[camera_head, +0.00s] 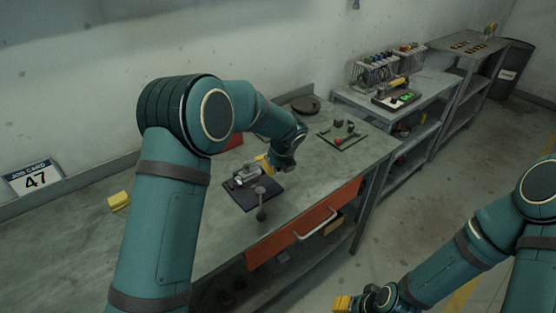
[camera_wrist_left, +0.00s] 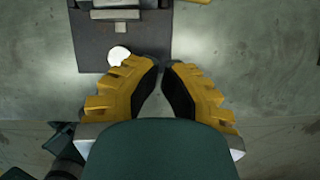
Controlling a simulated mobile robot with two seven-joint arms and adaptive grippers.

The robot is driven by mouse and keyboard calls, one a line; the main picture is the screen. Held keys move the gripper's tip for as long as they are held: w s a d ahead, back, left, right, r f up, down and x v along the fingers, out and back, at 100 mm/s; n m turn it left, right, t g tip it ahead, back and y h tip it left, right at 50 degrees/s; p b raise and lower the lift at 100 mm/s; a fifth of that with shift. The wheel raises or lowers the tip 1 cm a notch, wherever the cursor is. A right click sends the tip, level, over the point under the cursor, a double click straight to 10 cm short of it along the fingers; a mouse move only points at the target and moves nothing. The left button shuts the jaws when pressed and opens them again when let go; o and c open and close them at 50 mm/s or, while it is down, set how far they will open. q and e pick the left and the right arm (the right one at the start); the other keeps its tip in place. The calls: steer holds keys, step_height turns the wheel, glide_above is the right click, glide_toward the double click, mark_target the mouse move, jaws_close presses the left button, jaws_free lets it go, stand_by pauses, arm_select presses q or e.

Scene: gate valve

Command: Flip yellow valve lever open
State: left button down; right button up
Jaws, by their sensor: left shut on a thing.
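The valve (camera_head: 248,176) is a grey metal body on a dark square plate (camera_head: 240,196) on the workbench. The plate also shows in the left wrist view (camera_wrist_left: 98,50), with a white round knob at its near edge (camera_wrist_left: 119,55). A yellow piece (camera_wrist_left: 197,1) at the top edge there may be the lever; most of it is out of frame. My left gripper (camera_head: 265,161) is just beside the valve. In the wrist view its yellow fingers (camera_wrist_left: 161,66) are nearly together, and what they hold cannot be made out. My right gripper (camera_head: 345,304) is low at the bottom edge, away from the bench.
A yellow block (camera_head: 119,201) lies to the left. A green plate with small fittings (camera_head: 342,133) and a dark disc (camera_head: 306,105) are farther back. A red drawer (camera_head: 305,222) is below the bench top.

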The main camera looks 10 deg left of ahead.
mark_target(258, 158)
arm_select(q)
steer(key=shift+x, duration=1)
steer(key=shift+w+a+r, duration=0.2)
steer(key=shift+w+a, duration=0.7)
steer(key=shift+w, duration=0.05)
steer(key=shift+w+a, duration=0.45)
steer(key=shift+w+a+r+n+p, duration=0.15)
steer(key=shift+w+a+n+p, duration=0.2)
steer(key=shift+w+n+p, duration=0.35)
steer(key=shift+w+a+n+g+p, duration=0.2)
steer(key=shift+a+n+g+p, duration=0.05)
steer(key=shift+n+g+p, duration=0.15)
steer(key=shift+s, duration=0.1)
